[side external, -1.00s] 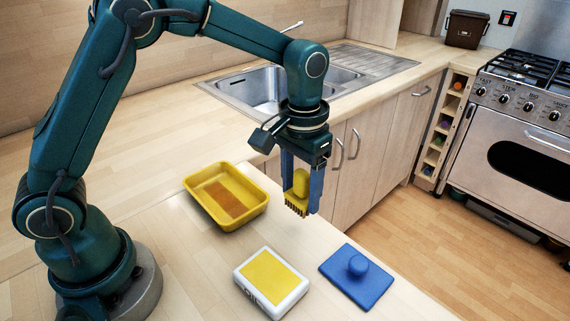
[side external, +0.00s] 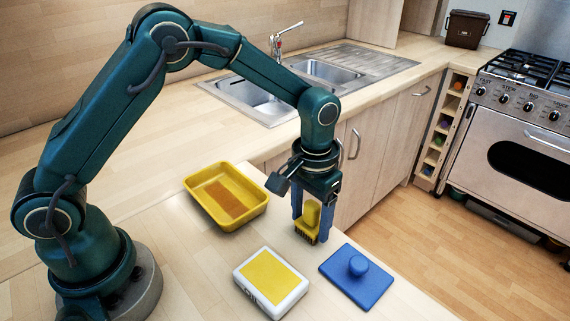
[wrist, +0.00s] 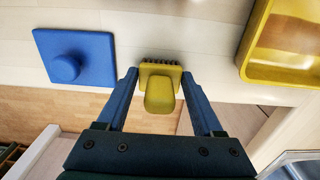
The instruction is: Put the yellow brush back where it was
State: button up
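The yellow brush (side external: 311,219) has dark bristles pointing down. My gripper (side external: 312,226) is shut on it, with one blue finger on each side. In the wrist view the brush (wrist: 160,92) sits between the fingertips of my gripper (wrist: 160,76). The bristle ends are low over the pale counter near its edge. I cannot tell whether they touch it. The brush is right of the yellow tray and behind the blue block.
The yellow tray (side external: 250,212) with a brown patch inside lies to the left. A white box with a yellow top (side external: 270,279) and a blue block with a round knob (side external: 337,280) lie in front. The sink (side external: 262,103) is behind. The counter drops off to the right.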

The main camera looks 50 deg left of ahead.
jog(key=shift+o, duration=1.2)
notch_tip(320, 180, up, 11)
jog(key=shift+f, duration=0.2)
jog(key=shift+r, duration=0.95)
jog(key=s+a+r+t, duration=0.2)
jog(key=s+a+r, duration=0.2)
jog(key=s+r, duration=0.15)
jog(key=s+a+f+t, duration=0.1)
jog(key=s+a+f, duration=0.1)
jog(key=s, duration=0.3)
jog(key=s+a+f+t, duration=0.1)
jog(key=s+t, duration=0.1)
jog(key=s, duration=0.3)
jog(key=shift+s+a+f+t, duration=0.15)
jog(key=shift+a+f+t, duration=0.15)
jog(key=shift+a+f, duration=0.1)
